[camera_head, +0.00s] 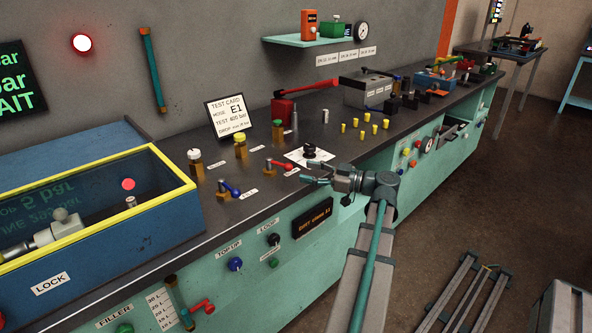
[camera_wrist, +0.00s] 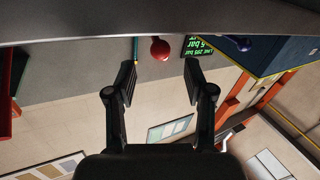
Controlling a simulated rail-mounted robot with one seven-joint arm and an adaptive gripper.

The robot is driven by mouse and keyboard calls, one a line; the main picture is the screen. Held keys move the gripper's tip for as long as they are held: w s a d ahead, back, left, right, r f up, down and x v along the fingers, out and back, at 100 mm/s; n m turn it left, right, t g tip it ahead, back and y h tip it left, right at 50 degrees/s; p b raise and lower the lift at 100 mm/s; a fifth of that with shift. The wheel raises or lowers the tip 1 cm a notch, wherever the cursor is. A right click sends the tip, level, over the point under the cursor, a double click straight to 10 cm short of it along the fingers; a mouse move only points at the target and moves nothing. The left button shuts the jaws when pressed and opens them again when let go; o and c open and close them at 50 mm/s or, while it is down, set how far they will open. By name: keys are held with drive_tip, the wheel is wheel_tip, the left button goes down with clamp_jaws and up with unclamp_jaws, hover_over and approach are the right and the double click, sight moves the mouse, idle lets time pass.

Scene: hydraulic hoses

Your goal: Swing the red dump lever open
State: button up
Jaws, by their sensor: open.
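A red lever (camera_head: 281,163) on a brass-coloured base stands on the dark bench top, with a small white label beside it that I cannot read. I take it as the dump lever. My gripper (camera_head: 316,173) is open and empty, just right of this lever and apart from it, near the bench's front edge. In the wrist view, a round red knob (camera_wrist: 160,49) shows beyond and between the open fingertips (camera_wrist: 160,80), probably the lever's end. Another red lever (camera_head: 203,306) is on the front panel by the filler gauge.
A blue lever (camera_head: 230,188) stands left of the red one. A white card with a black knob (camera_head: 310,151) lies just behind my gripper. A blue, yellow-rimmed box (camera_head: 170,198) is at left.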

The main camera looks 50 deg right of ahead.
drive_tip(key=v, duration=0.5)
